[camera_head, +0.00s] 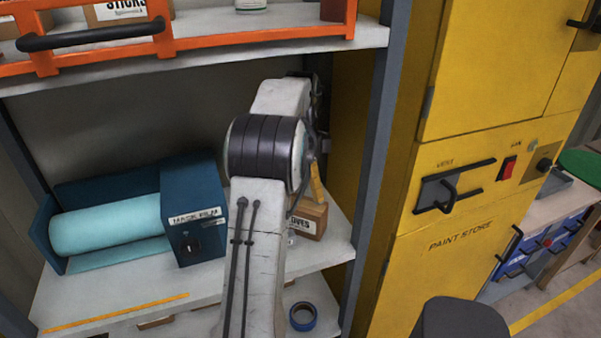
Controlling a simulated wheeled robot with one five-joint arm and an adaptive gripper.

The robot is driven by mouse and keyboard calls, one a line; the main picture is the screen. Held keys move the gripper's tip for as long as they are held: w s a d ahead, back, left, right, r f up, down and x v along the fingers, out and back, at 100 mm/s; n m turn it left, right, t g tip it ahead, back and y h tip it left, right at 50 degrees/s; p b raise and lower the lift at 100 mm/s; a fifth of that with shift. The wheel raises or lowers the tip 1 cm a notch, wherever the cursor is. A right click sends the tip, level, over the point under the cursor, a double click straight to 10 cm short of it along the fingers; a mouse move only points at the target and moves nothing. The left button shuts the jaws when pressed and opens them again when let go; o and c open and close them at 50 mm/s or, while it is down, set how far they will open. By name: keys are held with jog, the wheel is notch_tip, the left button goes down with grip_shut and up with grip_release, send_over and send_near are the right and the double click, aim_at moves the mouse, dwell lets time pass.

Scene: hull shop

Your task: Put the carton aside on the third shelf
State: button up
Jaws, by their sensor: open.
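A brown carton (312,218) with a white label ending in "OVES" stands on the middle shelf (120,290), right of the dark blue film box. My white arm hides its left part. My arm reaches up and into the shelf bay from the bottom of the view. My gripper (315,172) is mostly hidden behind the arm's black joint. Dark parts and a yellowish piece show just above the carton. The gripper is open, and I cannot tell whether it touches the carton.
A dark blue masking film box (190,215) with a pale blue roll (105,227) fills the left of the shelf. An orange rail (250,27) fronts the upper shelf, which holds a "STICKS" carton (125,10). Blue tape (303,316) lies lower. A yellow paint cabinet (455,260) stands right.

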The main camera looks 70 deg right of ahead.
jog(key=shift+r, duration=1.85)
